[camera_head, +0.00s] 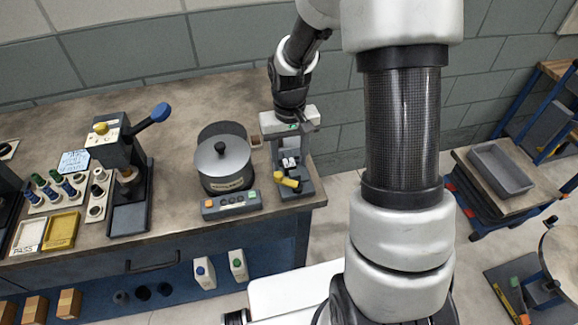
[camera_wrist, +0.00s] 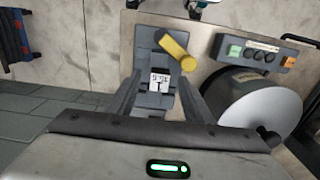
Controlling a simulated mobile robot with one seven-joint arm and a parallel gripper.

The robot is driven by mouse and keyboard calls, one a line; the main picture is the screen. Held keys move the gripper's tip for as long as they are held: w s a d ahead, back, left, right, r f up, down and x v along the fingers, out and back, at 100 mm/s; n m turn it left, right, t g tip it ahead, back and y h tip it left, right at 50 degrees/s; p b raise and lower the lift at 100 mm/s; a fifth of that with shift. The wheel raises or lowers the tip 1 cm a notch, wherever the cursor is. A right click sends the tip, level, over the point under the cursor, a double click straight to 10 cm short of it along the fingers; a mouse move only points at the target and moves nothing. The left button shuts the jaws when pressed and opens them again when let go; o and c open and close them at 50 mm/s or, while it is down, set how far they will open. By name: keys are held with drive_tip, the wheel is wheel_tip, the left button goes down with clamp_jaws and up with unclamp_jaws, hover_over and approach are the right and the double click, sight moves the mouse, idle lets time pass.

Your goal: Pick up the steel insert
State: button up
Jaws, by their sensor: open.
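A small silver-white block, which looks like the steel insert (camera_wrist: 160,80), sits in a dark grey fixture (camera_wrist: 147,38) with a yellow handle (camera_wrist: 174,46). It also shows in the head view (camera_head: 289,162), near the bench's right end. My gripper (camera_wrist: 160,92) is open, pointing down over the fixture, with one finger on each side of the insert in the wrist view. In the head view my gripper (camera_head: 290,146) is just behind and above the insert. I cannot tell whether the fingers touch it. The insert's lower part is hidden in the fixture.
A round grey pot machine (camera_head: 224,165) with a button panel (camera_head: 231,204) stands close left of the fixture. The bench's right edge is close by. A grey bin (camera_head: 500,168) sits on a cart at right.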

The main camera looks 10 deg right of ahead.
sight(289, 163)
drive_tip(key=shift+f, duration=0.2)
clamp_jaws()
drive_tip(key=shift+r, duration=0.15)
wheel_tip(289, 163, up, 13)
drive_tip(key=p, duration=0.3)
idle(0.5)
